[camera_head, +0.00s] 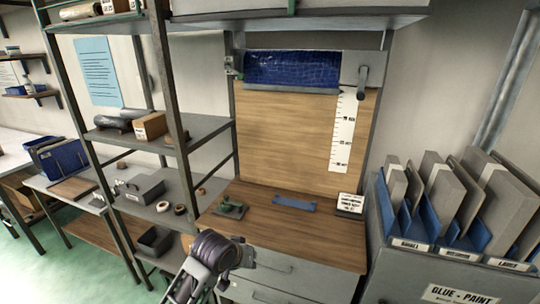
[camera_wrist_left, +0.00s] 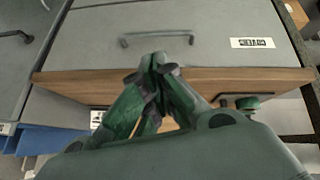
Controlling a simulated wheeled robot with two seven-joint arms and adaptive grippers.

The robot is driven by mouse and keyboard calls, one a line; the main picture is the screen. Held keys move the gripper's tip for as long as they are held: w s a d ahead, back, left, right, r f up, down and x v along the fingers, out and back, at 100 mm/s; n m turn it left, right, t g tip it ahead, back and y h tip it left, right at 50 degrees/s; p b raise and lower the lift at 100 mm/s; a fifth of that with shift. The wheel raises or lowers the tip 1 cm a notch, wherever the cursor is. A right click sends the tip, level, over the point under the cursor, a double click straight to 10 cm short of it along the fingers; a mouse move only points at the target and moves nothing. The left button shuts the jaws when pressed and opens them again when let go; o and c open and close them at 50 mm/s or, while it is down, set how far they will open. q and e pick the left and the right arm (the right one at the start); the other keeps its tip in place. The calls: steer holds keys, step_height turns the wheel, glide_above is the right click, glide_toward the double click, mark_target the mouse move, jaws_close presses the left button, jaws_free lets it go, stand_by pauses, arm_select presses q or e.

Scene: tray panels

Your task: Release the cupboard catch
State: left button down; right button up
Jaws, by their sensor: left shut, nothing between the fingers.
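In the head view, a workbench unit has a wooden back panel (camera_head: 275,140) under a blue roll (camera_head: 292,70). A grey lever-like handle (camera_head: 362,84) stands at the panel's upper right, and a small metal fitting (camera_head: 233,67) at its upper left. I cannot tell for sure which part is the catch. My left arm rises in front of the bench, low in the head view. In the left wrist view my left gripper (camera_wrist_left: 154,62) is shut and empty, its fingertips together before a grey front (camera_wrist_left: 90,35) with a bar handle (camera_wrist_left: 156,39). My right gripper is out of view.
On the worktop (camera_head: 265,193) are a green tool (camera_head: 231,207), a blue strip (camera_head: 295,203) and a small sign (camera_head: 350,203). A metal shelf rack (camera_head: 170,85) stands on the left. A grey bin (camera_head: 400,262) of upright panels stands close on the right.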

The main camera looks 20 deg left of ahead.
arm_select(q)
steer(key=w+r+n+t+h, duration=0.15)
steer(key=w+r, duration=0.25)
steer(key=r, duration=0.8)
steer(key=w+r+n+t, duration=0.25)
steer(key=w+r, duration=0.25)
steer(key=r, duration=0.7)
steer(key=w+r+n+t, duration=0.2)
steer(key=w+r+n, duration=0.15)
steer(key=r, duration=0.85)
steer(key=s+a+r+n+t, duration=0.1)
steer(key=s+r, duration=0.2)
steer(key=r, duration=0.8)
steer(key=s+a+r+n+t+h, duration=0.1)
steer(key=s+a+r+n+t, duration=0.1)
steer(key=r, duration=0.9)
steer(key=s+a+r+n+t+h, duration=0.1)
steer(key=s+r, duration=0.3)
steer(key=r, duration=0.7)
steer(key=shift+a+r+n, duration=0.15)
steer(key=shift+a+n, duration=0.1)
steer(key=shift+n, duration=0.4)
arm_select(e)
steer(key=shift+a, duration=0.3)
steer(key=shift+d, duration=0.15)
